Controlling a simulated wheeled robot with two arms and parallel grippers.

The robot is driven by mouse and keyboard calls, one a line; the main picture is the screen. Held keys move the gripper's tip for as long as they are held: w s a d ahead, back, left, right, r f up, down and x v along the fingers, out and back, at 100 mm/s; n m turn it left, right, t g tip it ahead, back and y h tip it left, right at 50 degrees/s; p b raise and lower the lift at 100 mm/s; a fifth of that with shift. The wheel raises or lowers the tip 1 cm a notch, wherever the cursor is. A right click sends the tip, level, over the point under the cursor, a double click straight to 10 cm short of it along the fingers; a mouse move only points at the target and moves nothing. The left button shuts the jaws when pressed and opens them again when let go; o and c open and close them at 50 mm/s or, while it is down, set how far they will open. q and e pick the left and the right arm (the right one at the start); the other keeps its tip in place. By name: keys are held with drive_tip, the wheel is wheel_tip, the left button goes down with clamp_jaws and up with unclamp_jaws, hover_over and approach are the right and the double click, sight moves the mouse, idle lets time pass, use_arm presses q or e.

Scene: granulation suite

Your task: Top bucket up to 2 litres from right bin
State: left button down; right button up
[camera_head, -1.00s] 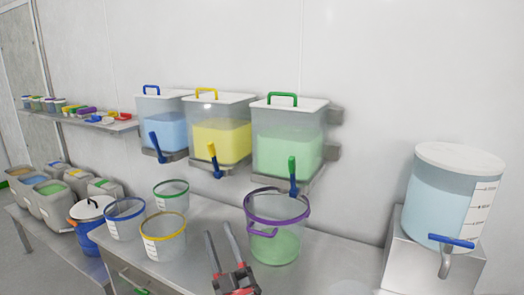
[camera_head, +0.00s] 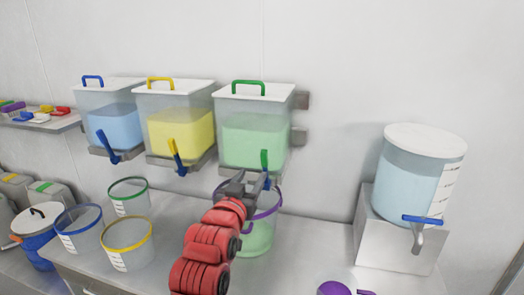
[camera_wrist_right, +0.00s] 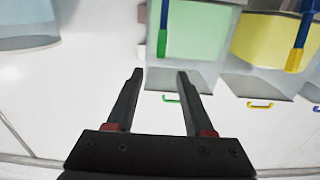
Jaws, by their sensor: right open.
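The right bin (camera_head: 255,130) is clear with a white lid, a green handle and green contents; it hangs on the wall and also shows in the wrist view (camera_wrist_right: 200,35). Its tap lever (camera_head: 264,158) is green and blue, and also shows in the wrist view (camera_wrist_right: 162,42). The purple-rimmed bucket (camera_head: 262,242) stands on the bench below this bin, holding green material; my right arm partly hides it and I cannot read its level. My right gripper (camera_head: 250,180) is open and empty, close to the lever; its fingers show apart in the wrist view (camera_wrist_right: 160,75). My left gripper is out of view.
Blue (camera_head: 112,122) and yellow (camera_head: 182,130) bins hang to the left. Empty blue-rimmed (camera_head: 80,238), green-rimmed (camera_head: 128,203) and yellow-rimmed (camera_head: 127,255) buckets stand on the bench. A water tank (camera_head: 415,180) sits on a metal stand at right. A purple object (camera_head: 333,288) shows at the bottom edge.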

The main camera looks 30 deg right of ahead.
sight(263, 156)
drive_tip(key=p+x, duration=0.3)
drive_tip(key=x, duration=0.9)
drive_tip(key=shift+w, duration=0.15)
drive_tip(key=shift+w+d, duration=0.4)
drive_tip(key=shift+w, duration=0.05)
clamp_jaws()
idle(0.5)
